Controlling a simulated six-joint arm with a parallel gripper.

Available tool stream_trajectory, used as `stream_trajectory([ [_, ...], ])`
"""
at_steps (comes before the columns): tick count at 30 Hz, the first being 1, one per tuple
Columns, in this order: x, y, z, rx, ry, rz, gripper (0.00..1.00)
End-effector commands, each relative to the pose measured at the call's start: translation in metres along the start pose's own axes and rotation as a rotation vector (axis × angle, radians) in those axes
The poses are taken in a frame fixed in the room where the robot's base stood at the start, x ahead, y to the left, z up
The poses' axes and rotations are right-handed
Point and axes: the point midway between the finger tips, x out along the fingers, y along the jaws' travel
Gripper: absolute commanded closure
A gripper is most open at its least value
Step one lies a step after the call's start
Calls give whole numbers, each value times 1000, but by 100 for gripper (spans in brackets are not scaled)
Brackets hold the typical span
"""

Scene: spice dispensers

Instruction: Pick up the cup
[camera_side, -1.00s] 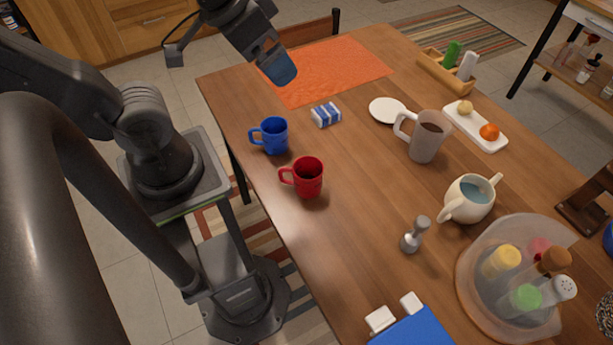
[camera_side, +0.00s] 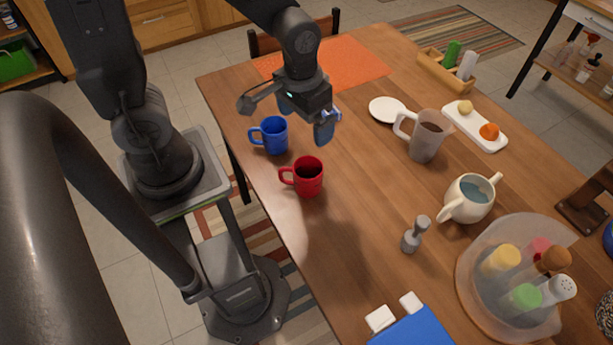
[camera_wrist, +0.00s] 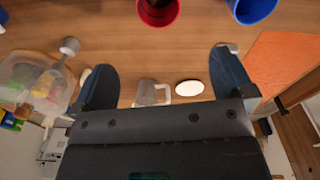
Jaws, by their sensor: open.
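A red cup (camera_side: 309,177) stands upright on the wooden table near its left edge, handle to the left. A blue cup (camera_side: 272,136) stands upright behind it. My gripper (camera_side: 325,128) is above the table, up and to the right of the blue cup in the side view, with blue fingers pointing down. In the wrist view my gripper (camera_wrist: 166,82) has its fingers wide apart with nothing between them. There the red cup (camera_wrist: 158,10) and the blue cup (camera_wrist: 252,9) are cut off at the top edge.
A clear bin of spice dispensers (camera_side: 474,275) is at front right. An orange mat (camera_side: 355,62) lies at the back.

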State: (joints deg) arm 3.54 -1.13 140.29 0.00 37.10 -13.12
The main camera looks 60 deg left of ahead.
Motion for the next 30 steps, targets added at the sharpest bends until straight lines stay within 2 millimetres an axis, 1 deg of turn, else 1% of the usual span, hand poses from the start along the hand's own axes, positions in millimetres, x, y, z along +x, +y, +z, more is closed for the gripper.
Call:
stream_trajectory([
  [1,11,1,2,-7,-30,-7,0],
  [3,20,2,2,-17,-48,-12,0],
  [8,34,2,4,-26,-67,-17,0],
  [11,49,2,5,-26,-71,-18,0],
  [18,90,1,8,-25,-70,-17,0],
  [21,103,1,8,-25,-69,-17,0],
  [24,110,1,8,-25,-67,-17,0],
  [30,119,1,8,-25,-66,-16,0],
])
